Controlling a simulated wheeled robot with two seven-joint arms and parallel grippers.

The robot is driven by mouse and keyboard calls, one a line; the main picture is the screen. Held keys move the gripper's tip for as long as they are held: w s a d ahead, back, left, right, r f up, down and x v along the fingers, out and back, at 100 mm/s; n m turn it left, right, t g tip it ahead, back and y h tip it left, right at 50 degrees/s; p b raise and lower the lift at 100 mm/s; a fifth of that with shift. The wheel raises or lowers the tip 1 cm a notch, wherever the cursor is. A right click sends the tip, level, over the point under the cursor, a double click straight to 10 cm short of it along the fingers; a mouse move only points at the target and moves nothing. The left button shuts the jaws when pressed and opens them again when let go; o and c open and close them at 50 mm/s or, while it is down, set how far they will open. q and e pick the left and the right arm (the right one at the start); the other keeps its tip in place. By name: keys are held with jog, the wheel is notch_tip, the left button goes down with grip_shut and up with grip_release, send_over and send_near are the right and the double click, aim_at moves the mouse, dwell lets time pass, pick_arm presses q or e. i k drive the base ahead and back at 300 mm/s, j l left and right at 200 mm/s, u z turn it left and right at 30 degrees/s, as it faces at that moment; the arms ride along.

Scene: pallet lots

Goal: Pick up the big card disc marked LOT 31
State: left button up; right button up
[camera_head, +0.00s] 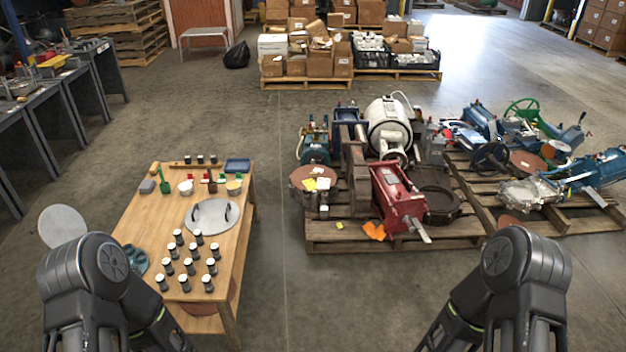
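No lettering reading LOT 31 can be made out on any disc. A pale grey round disc (62,226) shows at the left, just behind my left arm; I cannot tell what supports it. A reddish-brown disc (301,176) lies on the machinery on the middle pallet, with yellow and white paper pieces on it. Another reddish-brown disc (527,163) lies among the parts on the right pallet. A reddish disc edge (507,221) shows behind my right arm, and another (199,309) low at the table's front. Both grippers are out of view; only my arm links show.
A wooden table (150,215) holds a round metal lid (212,216) with two handles, several small dark jars (190,265) and small tools. The middle pallet (345,233) carries heavy machinery. Grey workbenches (60,100) stand at left. Floor between table and pallet is clear.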

aim_at(310, 177)
jog(key=i+z, duration=0.15)
jog(key=i, duration=0.35)
jog(key=i+z, duration=0.15)
jog(key=i, duration=0.35)
jog(key=i+z, duration=0.2)
jog(key=i, duration=0.3)
jog(key=i+j+z, duration=0.15)
jog(key=i, duration=0.3)
jog(key=i+j+z, duration=0.15)
jog(key=i, duration=0.35)
jog(key=i+j+z, duration=0.15)
jog(key=i+j, duration=0.2)
jog(key=i, duration=0.1)
